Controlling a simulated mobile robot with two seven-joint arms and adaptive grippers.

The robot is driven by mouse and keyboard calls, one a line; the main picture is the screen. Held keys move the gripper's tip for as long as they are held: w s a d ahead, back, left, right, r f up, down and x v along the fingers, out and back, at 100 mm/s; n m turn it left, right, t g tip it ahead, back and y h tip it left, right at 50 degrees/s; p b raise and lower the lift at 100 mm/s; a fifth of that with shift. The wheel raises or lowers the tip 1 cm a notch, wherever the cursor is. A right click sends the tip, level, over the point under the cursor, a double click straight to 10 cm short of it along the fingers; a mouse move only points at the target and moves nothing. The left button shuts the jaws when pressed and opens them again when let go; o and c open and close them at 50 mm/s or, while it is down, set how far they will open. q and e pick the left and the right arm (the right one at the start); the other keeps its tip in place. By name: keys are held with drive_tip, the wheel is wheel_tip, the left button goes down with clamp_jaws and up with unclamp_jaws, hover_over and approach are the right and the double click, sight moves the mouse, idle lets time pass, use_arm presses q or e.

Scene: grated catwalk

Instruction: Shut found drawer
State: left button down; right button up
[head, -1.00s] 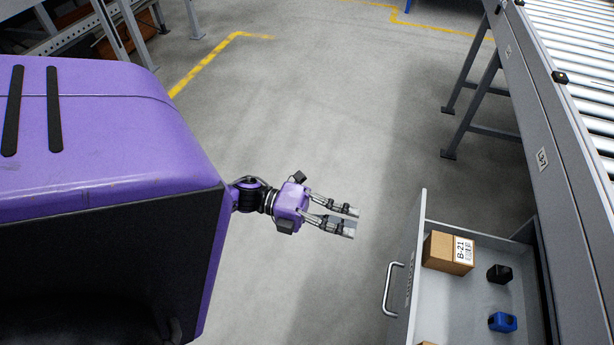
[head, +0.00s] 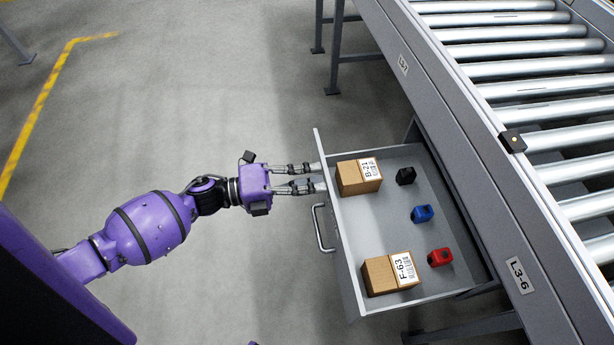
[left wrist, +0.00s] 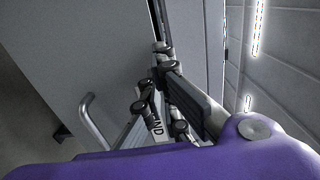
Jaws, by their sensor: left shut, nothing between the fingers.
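The drawer (head: 341,230) stands pulled open from under the conveyor, its front panel facing my left arm. Its bar handle (head: 319,230) shows on the outer face, and also in the left wrist view (left wrist: 92,120). My left gripper (head: 323,176) is shut and empty. Its fingertips are at the drawer front, on the far side of the handle and not on it. I cannot tell whether they touch the panel. In the left wrist view the fingers (left wrist: 165,60) point toward a grey surface. My right gripper is not in view.
In the drawer lie a carton marked B-21 (head: 358,177), a carton marked F-63 (head: 390,273), and small black (head: 405,176), blue (head: 421,214) and red (head: 439,257) items. The roller conveyor (head: 510,70) runs along the right. The grey floor (head: 220,80) left of the drawer is clear.

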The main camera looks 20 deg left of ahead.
use_arm(q)
drive_tip(key=b+x, duration=0.2)
drive_tip(key=x, duration=2.4)
drive_tip(key=shift+w+d, duration=0.2)
drive_tip(key=shift+w, duration=0.05)
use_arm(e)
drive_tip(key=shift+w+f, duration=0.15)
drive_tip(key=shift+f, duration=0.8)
use_arm(q)
drive_tip(key=shift+r, duration=0.1)
drive_tip(key=p+v, duration=0.1)
drive_tip(key=v, duration=1.3)
drive_tip(key=shift+p, duration=0.35)
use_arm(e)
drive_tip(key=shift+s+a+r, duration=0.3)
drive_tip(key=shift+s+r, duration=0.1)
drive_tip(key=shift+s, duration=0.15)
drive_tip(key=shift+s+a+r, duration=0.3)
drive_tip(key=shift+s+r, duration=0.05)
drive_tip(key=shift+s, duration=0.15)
use_arm(q)
drive_tip(key=shift+s+a, duration=0.1)
